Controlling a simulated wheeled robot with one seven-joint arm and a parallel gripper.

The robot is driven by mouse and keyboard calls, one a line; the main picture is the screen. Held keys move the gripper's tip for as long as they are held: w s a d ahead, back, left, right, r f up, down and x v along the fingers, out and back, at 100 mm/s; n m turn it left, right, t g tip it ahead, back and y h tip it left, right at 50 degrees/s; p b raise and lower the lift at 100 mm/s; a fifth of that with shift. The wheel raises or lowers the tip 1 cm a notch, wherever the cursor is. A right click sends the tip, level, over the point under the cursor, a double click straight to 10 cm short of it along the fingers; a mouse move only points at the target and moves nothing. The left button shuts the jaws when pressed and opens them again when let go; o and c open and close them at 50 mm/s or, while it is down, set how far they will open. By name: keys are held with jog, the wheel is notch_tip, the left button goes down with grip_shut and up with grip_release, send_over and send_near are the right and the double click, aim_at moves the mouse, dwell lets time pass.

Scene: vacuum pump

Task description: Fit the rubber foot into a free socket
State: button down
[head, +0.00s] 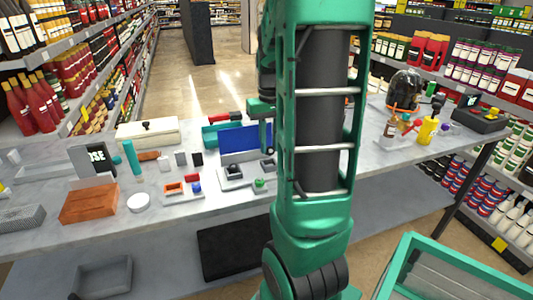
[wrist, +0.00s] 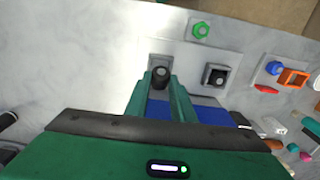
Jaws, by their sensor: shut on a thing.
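My gripper (wrist: 160,92) is shut on the dark rubber foot (wrist: 160,74), which shows between its fingertips in the wrist view. The foot is in front of or over a light grey socket (wrist: 158,59); I cannot tell whether it is inside it. A second socket (wrist: 215,75) to the right in the wrist view has a black piece in it. In the head view this filled socket (head: 235,171) stands left of the other socket (head: 268,165). My arm hides part of the gripper there, and the held foot is not clear.
A blue panel (head: 245,141) stands behind the sockets. A green nut-like piece (head: 260,184) lies in front of them. An orange block (head: 173,189) and a blue knob (head: 196,188) are to the left. A glass dome (head: 405,90) and bottles stand at the right.

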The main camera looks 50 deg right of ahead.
aim_at(269, 153)
jog(key=shift+f, duration=1.8)
jog(key=shift+f, duration=0.1)
jog(key=c, duration=1.5)
grip_release()
notch_tip(269, 153, up, 10)
jog(key=shift+w+r, duration=0.15)
jog(key=shift+r, duration=0.05)
jog(key=s+a+f, duration=0.2)
jog(key=s+a, duration=0.2)
jog(key=a, duration=0.1)
jog(key=s+a+f, duration=0.2)
jog(key=s+a, duration=0.3)
jog(key=a, duration=0.1)
jog(key=s+a+f, duration=0.2)
jog(key=s+a, duration=0.3)
jog(key=a, duration=0.1)
jog(key=shift+s, duration=0.25)
